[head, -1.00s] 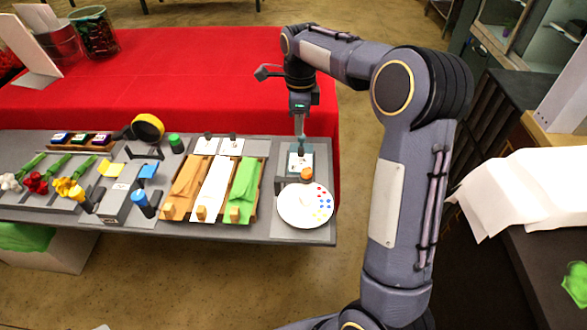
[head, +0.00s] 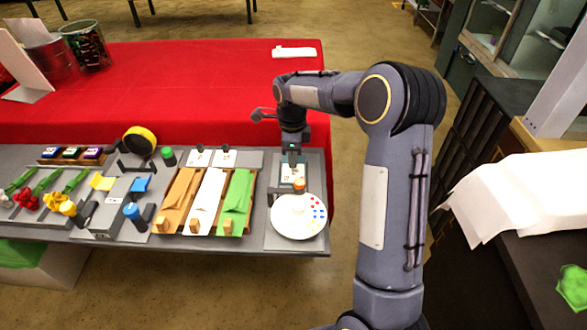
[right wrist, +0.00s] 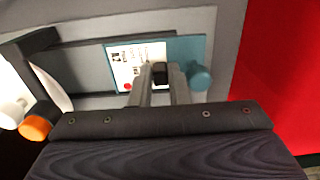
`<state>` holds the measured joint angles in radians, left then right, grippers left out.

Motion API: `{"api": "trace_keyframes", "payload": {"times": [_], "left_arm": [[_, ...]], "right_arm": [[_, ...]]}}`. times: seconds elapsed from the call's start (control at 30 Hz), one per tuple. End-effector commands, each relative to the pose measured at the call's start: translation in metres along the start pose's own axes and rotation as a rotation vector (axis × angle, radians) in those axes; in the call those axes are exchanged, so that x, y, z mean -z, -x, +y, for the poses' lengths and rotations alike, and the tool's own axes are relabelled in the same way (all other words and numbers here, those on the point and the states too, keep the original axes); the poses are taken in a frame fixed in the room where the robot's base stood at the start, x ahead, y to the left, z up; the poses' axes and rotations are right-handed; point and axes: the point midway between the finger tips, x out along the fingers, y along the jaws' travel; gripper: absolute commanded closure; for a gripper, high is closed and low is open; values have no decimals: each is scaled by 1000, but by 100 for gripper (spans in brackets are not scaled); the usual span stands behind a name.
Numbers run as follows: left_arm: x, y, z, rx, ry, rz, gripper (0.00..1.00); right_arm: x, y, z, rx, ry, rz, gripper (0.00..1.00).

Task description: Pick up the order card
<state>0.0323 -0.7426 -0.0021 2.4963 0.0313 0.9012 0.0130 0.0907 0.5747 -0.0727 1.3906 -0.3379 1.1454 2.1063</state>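The order card (head: 291,174) is a small white card with print, on the grey table at its right end. In the right wrist view the card (right wrist: 132,64) lies against a teal holder (right wrist: 187,50) with a rounded knob. My right gripper (head: 292,157) points down at the card. In the right wrist view its two fingertips (right wrist: 161,74) stand on either side of a small black tab at the card's edge. I cannot tell whether they press on the tab. Part of the card is hidden behind the fingers. My left gripper is not in view.
A round white palette (head: 290,226) with colored dots and an orange-capped jar (head: 299,185) sit just in front of the card. Green, white and orange wraps (head: 238,195) lie to the left. A red-covered table (head: 200,85) stands behind, mostly clear.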

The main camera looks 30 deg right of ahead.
Motion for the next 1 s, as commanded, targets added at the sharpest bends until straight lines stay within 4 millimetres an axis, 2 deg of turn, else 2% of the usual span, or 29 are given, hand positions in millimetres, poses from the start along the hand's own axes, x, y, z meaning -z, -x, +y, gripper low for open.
{"api": "trace_keyframes", "payload": {"times": [0.03,0.1,0.57,0.77,1.0], "left_arm": [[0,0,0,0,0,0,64],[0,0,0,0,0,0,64],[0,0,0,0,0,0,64],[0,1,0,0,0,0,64],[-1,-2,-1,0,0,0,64]], "right_arm": [[0,0,0,0,0,0,92],[0,0,0,0,0,0,100],[0,6,0,2,1,-1,100],[0,32,-1,5,1,-2,100],[-19,82,38,6,6,-4,100]]}}
